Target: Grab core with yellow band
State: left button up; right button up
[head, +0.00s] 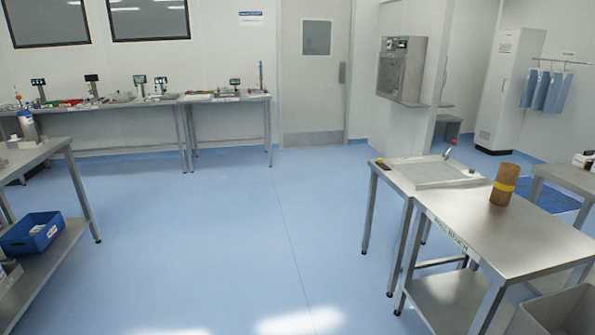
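The brown core with a yellow band (504,185) stands upright on a stainless steel table (480,229) at the right. The yellow band goes around its middle. Nothing is touching the core except the table top under it. Neither of my grippers shows in the head view.
A steel stand with a shallow sink-like top (435,172) adjoins the table. A grey bin (560,312) is at the lower right. At left, a steel bench (38,152) has a blue crate (30,232) on its lower shelf. The blue floor (235,225) between is clear.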

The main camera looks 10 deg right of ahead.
aim_at(505, 183)
jog(key=z, duration=0.2)
jog(key=i, duration=1.2)
jog(key=z, duration=0.9)
jog(key=i, duration=0.85)
jog(key=z, duration=0.8)
